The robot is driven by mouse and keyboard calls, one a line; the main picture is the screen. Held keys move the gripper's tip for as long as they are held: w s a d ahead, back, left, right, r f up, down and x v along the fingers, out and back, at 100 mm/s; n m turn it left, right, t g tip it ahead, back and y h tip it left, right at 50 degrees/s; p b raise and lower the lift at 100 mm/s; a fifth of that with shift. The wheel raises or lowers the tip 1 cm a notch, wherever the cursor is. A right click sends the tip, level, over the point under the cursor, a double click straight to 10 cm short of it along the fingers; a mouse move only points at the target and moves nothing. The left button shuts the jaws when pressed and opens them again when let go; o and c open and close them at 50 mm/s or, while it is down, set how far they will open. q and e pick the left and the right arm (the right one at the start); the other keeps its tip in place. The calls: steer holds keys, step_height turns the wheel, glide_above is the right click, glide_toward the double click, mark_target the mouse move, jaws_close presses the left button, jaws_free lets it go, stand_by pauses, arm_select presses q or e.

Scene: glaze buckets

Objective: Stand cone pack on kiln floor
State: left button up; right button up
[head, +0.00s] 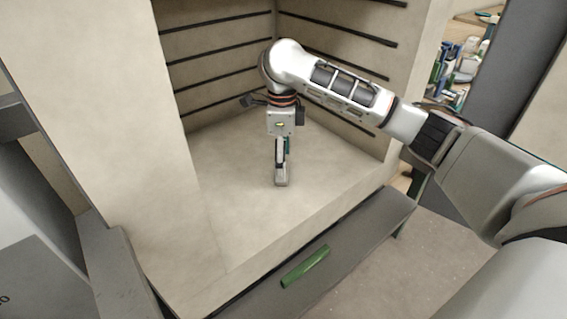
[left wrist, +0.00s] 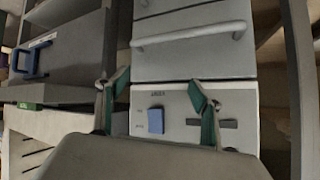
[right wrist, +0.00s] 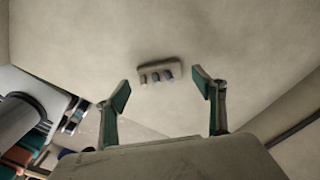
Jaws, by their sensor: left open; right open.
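The cone pack (right wrist: 158,72) is a small pale bar with several small dark cones in it. In the right wrist view it rests on the beige kiln floor (right wrist: 235,45), just beyond my right fingertips and apart from them. My right gripper (right wrist: 162,92) is open, its green-padded fingers either side of the pack's line. My left gripper (left wrist: 162,92) is open and empty, in the left wrist view only.
Kiln walls with dark grooves (head: 225,60) enclose my right gripper at the back and sides. A grey ledge with a green handle (head: 306,267) lies in front. A panel with a blue button (left wrist: 156,121) faces my left gripper. Shelves with bottles (head: 462,65) stand right.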

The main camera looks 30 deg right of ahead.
step_height(320, 180, up, 6)
steer(key=shift+f+p, duration=0.25)
steer(key=shift+p, duration=0.5)
arm_select(q)
steer(key=shift+s+a+p, duration=0.6)
steer(key=shift+p, duration=0.55)
arm_select(e)
step_height(320, 180, up, 5)
steer(key=shift+r, duration=0.2)
arm_select(q)
steer(key=shift+w+r, duration=0.1)
